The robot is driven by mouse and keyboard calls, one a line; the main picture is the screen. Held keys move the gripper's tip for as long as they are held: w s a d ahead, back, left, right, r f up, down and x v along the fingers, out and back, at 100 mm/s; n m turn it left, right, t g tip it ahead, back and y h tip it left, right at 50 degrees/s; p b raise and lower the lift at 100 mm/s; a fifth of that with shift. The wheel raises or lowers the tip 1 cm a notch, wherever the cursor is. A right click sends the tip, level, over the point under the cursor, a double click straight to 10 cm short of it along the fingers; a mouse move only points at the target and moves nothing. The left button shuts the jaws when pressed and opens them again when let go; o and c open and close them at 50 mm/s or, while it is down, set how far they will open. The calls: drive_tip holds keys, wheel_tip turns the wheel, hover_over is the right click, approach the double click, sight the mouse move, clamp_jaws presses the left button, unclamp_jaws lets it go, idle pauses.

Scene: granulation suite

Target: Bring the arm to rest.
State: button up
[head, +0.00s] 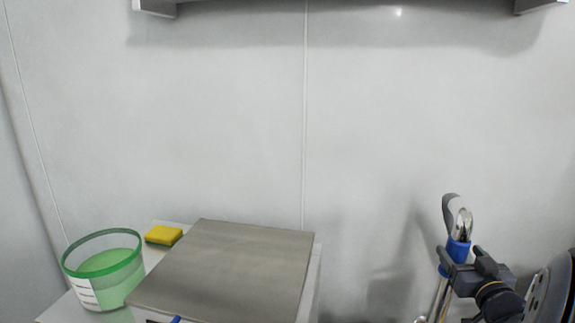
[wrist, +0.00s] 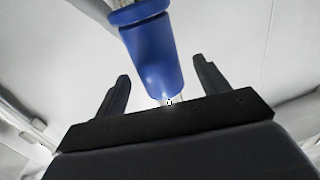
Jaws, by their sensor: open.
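My gripper (head: 463,260) is at the lower right of the head view, to the right of the bench. In the wrist view my gripper (wrist: 160,72) has its two dark fingers spread wide. A blue piece (wrist: 155,62) shows in the gap between them, with clear space on either side. In the head view a blue piece with a grey and shiny upper part (head: 456,250) stands by the fingers. I cannot tell whether it touches the gripper or what it belongs to. Much of my arm is outside the head view.
A bench at lower left carries a flat grey metal plate (head: 225,270), a yellow block (head: 163,235) and a clear tub with a green rim (head: 104,270) and green contents. A pale wall (head: 220,120) stands behind, with a shelf edge (head: 345,2) at the top.

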sight(463, 207)
drive_tip(key=w, duration=0.2)
drive_tip(key=w+r, duration=0.1)
drive_tip(key=w, duration=0.1)
drive_tip(key=shift+w+d+p, duration=0.2)
drive_tip(key=shift+w+p, duration=0.1)
drive_tip(key=shift+p, duration=0.1)
wheel_tip(463, 207, up, 11)
drive_tip(key=p, duration=0.9)
drive_tip(key=shift+s+r+p, duration=0.15)
drive_tip(key=shift+r+p, duration=0.05)
drive_tip(key=shift+p, duration=0.1)
drive_tip(key=s+a+b, duration=0.2)
drive_tip(key=s+a, duration=0.5)
drive_tip(key=a, duration=0.5)
drive_tip(key=shift+s+f+b, duration=0.15)
drive_tip(key=shift+f+b, duration=0.1)
drive_tip(key=shift+b, duration=0.1)
drive_tip(key=shift+r, duration=0.1)
